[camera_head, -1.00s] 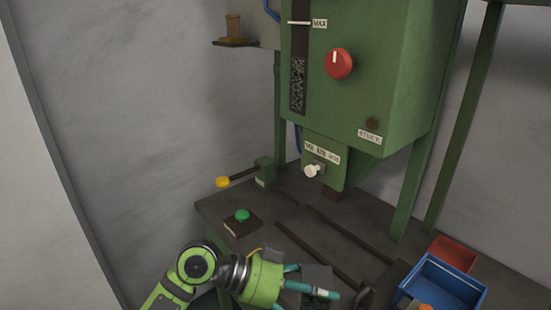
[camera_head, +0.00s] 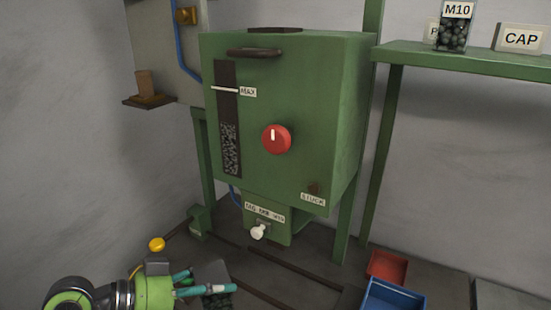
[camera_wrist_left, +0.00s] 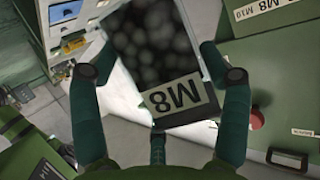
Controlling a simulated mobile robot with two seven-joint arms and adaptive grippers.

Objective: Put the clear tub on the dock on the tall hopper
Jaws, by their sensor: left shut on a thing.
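The clear tub (camera_wrist_left: 150,45) has a white M8 label and dark round pieces inside. In the left wrist view it sits between the fingers of my left gripper (camera_wrist_left: 160,80), which is shut on it. In the head view the gripper (camera_head: 205,290) and tub (camera_head: 215,273) are low, left of and below the tall green hopper (camera_head: 310,110); the tub is partly hidden by a finger. The hopper has a red knob (camera_head: 276,139), a level window and a handle. A dark flat piece (camera_head: 275,30) is on its top; I cannot tell if it is the dock. My right gripper is not in view.
A white-knobbed outlet (camera_head: 258,232) is under the hopper. A red bin (camera_head: 387,267) and a blue bin (camera_head: 393,295) are at the lower right. A green shelf (camera_head: 470,55) at the right holds an M10 tub (camera_head: 453,36). A small bracket shelf (camera_head: 148,102) is at the left.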

